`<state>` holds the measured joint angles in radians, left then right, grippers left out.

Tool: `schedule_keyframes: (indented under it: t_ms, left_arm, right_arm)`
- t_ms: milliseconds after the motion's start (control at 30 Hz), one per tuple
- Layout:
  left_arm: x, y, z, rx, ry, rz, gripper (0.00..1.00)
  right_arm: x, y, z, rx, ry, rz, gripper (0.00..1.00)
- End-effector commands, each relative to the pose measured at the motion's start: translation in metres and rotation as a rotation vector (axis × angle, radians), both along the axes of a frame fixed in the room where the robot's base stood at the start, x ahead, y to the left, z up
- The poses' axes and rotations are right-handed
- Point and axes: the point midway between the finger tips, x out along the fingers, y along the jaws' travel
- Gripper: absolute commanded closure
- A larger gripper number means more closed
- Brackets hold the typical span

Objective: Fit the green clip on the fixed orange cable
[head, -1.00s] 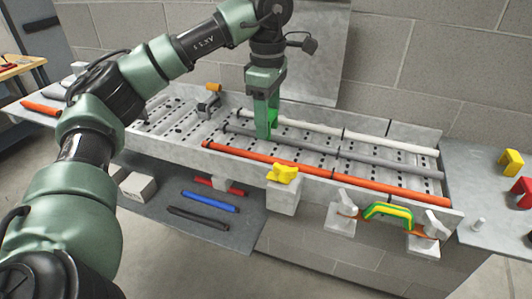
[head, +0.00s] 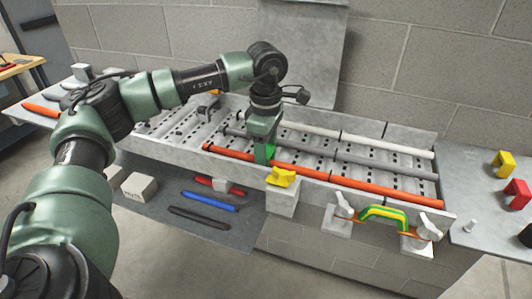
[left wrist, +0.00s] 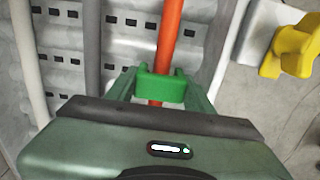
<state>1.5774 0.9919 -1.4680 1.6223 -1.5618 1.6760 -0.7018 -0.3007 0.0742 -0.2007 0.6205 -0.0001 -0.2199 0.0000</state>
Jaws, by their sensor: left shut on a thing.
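The fixed orange cable (head: 330,177) runs along the front of the grey perforated tray (head: 447,222). My left gripper (head: 264,152) points down at the cable, left of its middle. It is shut on the green clip, which shows in the left wrist view (left wrist: 162,86) between the two fingers. There the clip lies across the orange cable (left wrist: 170,35), which shows on both sides of it. I cannot tell whether the clip is seated on the cable or just above it. In the head view the clip is largely hidden by the gripper. My right gripper is not in view.
A grey cable (head: 350,158) and a white cable (head: 350,138) run behind the orange one. A yellow clip (head: 281,177) sits on a block just in front. A green-and-yellow arched piece (head: 385,214) is between two white clamps at the front right.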

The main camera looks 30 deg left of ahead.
Motion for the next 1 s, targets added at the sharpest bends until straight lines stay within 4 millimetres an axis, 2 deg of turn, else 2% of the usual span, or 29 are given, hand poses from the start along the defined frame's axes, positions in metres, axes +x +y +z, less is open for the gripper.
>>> schedule_keyframes:
  t_ms: [33,67,100,400,567,1000]
  left_arm:
    - [0.0,0.0,-0.004,0.001,0.001,0.0,0.86]
    - [0.0,0.0,-0.004,0.001,0.001,0.0,0.45]
    - [0.0,0.0,-0.002,0.001,0.001,0.0,0.39]
    - [0.0,0.0,-0.001,0.0,0.001,0.0,0.39]
    - [0.001,0.0,0.009,-0.001,-0.002,0.001,0.39]
    - [0.001,-0.001,0.098,-0.001,-0.002,0.0,0.39]
  right_arm:
    - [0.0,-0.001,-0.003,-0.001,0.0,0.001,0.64]
    - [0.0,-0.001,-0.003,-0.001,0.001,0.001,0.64]
    - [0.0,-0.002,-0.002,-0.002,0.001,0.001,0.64]
    - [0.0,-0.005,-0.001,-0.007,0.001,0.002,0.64]
    - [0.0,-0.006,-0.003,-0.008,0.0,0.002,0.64]
    - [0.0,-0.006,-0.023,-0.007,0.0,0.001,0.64]
